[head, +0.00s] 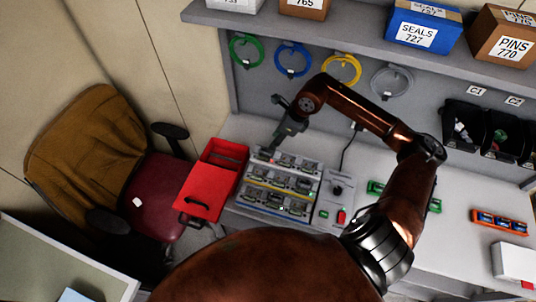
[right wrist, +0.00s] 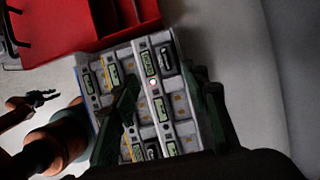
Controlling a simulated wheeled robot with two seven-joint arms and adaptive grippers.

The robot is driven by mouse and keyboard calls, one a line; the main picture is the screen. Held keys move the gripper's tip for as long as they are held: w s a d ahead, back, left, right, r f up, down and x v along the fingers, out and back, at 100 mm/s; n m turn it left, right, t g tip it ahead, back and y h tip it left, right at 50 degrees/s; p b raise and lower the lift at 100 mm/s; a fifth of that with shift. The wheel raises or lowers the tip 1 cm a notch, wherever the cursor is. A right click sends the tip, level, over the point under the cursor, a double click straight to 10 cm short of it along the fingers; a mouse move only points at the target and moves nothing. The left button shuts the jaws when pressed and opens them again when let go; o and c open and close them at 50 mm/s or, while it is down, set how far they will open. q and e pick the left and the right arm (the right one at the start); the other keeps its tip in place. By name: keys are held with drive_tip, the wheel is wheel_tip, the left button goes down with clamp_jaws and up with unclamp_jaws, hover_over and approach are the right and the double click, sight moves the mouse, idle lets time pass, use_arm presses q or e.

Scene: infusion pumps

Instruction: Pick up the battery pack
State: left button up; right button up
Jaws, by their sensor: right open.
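A grey rack (head: 240,209) on the bench holds several small units with pale green displays. It fills the middle of the right wrist view (right wrist: 83,80). I cannot tell for sure which part is the battery pack. A small red piece (head: 341,216) sits on the grey device just right of the rack. My right gripper (head: 270,151) is at the rack's back left corner, pointing down. Its dark fingers (right wrist: 168,112) stand wide apart in front of the units, with nothing held. My left gripper (right wrist: 47,96) shows small at the left of the right wrist view, empty, fingers seeming apart.
A red open-topped box (head: 183,190) stands left of the rack. A chair (head: 140,190) is beyond it. Green pieces (head: 376,187) and an orange holder (head: 500,221) lie to the right. A shelf (head: 370,35) with boxes hangs above. My own arm hides the bench's front.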

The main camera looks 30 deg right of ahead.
drive_tip(key=x, duration=0.2)
drive_tip(key=p+x, duration=0.1)
drive_tip(key=x, duration=0.2)
drive_tip(key=d+p+x, duration=0.1)
drive_tip(key=x, duration=0.1)
drive_tip(key=shift+w+a+f, duration=0.1)
drive_tip(key=shift+w+f, duration=0.15)
drive_tip(key=shift+f, duration=0.1)
drive_tip(key=shift+c, duration=0.3)
clamp_jaws()
